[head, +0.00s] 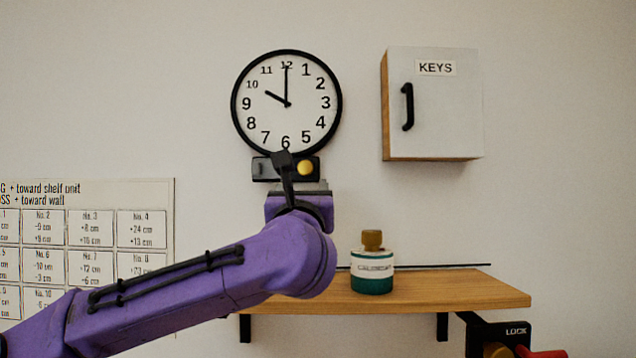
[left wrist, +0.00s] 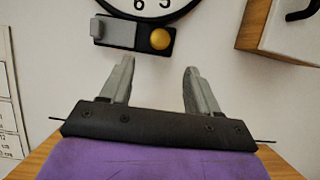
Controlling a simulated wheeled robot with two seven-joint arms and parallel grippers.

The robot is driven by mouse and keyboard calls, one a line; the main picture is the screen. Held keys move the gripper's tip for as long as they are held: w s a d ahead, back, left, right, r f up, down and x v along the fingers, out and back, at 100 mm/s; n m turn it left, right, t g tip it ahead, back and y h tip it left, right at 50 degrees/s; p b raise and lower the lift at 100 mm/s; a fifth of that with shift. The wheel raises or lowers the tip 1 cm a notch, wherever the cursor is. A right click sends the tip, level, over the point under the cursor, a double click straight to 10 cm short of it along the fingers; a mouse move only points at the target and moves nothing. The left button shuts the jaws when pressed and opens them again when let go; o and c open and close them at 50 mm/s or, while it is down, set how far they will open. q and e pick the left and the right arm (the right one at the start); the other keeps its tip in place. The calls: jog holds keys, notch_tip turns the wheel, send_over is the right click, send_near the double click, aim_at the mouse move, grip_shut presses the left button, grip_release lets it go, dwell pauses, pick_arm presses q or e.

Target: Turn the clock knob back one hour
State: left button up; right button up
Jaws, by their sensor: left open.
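The round black-rimmed clock (head: 286,125) hangs on the wall, its hands reading ten o'clock. Under it is a dark box with a yellow round knob (head: 305,168) at the right; the knob also shows in the left wrist view (left wrist: 160,39), beside a grey block (left wrist: 115,32) on the same box. My left gripper (left wrist: 152,75) is open and empty, its two fingers below the box, apart from the knob in that picture. In the head view my purple left arm and wrist hide part of the box. My right gripper is not in view.
A white KEYS cabinet (head: 435,110) with a black handle hangs to the right of the clock. Below, a wooden shelf (head: 450,291) holds a labelled green-and-white bottle (head: 372,270). A LOCK device (head: 505,333) is at the lower right. A printed chart (head: 90,235) is on the left wall.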

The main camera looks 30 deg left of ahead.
aim_at(306, 171)
pick_arm(q)
jog(key=p+x, duration=0.3)
jog(key=x, duration=0.5)
jog(key=shift+w+r+p, duration=0.15)
jog(key=shift+r+p, duration=0.1)
jog(key=shift+p, duration=0.05)
jog(key=shift+w+a+r, duration=0.1)
jog(key=shift+w+a, duration=0.05)
jog(key=shift+a, duration=0.05)
jog(key=c, duration=1)
jog(key=shift+c, duration=0.2)
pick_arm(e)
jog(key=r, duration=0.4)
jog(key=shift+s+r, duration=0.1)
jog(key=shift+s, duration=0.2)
